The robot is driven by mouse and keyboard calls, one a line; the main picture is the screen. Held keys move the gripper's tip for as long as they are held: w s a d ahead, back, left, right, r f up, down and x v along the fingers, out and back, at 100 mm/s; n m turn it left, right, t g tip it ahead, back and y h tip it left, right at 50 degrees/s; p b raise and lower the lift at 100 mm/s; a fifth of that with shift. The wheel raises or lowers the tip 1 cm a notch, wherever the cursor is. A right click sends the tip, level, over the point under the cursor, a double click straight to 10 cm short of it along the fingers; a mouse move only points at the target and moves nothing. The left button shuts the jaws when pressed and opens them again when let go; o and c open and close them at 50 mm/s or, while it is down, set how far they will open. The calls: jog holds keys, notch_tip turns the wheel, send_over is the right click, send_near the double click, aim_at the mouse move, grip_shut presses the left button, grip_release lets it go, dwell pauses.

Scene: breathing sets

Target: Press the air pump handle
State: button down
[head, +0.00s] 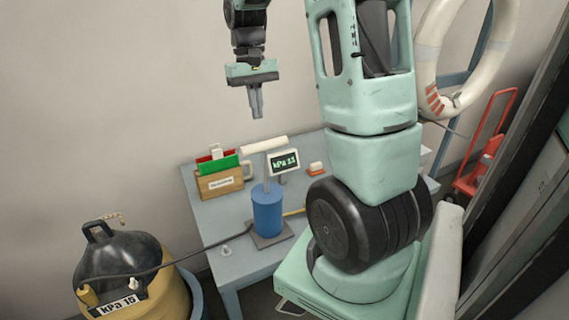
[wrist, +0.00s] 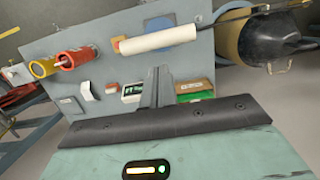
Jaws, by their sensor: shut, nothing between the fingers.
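The air pump stands on a grey-blue table, with a blue cylinder (head: 268,211) and a white bar handle (head: 263,144) raised above it on a thin rod. In the wrist view the white handle (wrist: 158,40) lies crosswise beyond my fingertips and hides most of the pump body. My gripper (head: 257,113) is shut and empty. In the head view it hangs above the handle, apart from it. Its shut fingers also show in the wrist view (wrist: 160,72).
A kPa display (head: 284,162) stands beside the handle. A box with green and red items (head: 222,179) sits at the table's back left. A black-and-yellow container (head: 120,265) with a hose stands left of the table (head: 228,262). A life ring (head: 450,50) hangs at right.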

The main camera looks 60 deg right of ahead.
notch_tip(320, 180, up, 9)
send_over(265, 146)
jog(key=w+d, duration=0.3)
jog(key=w, duration=0.1)
jog(key=shift+s+a+r, duration=0.1)
jog(key=shift+a, duration=0.05)
jog(key=f+p, duration=0.1)
jog(key=f, duration=0.3)
jog(key=s+a+f+p, duration=0.1)
jog(key=f, duration=0.4)
jog(key=s+f+p, duration=0.1)
jog(key=f+p, duration=0.1)
jog(key=f, duration=0.2)
jog(key=shift+s+a+f, duration=0.2)
jog(key=shift+a+f, duration=0.05)
jog(key=shift+f, duration=0.15)
jog(key=shift+f, duration=0.1)
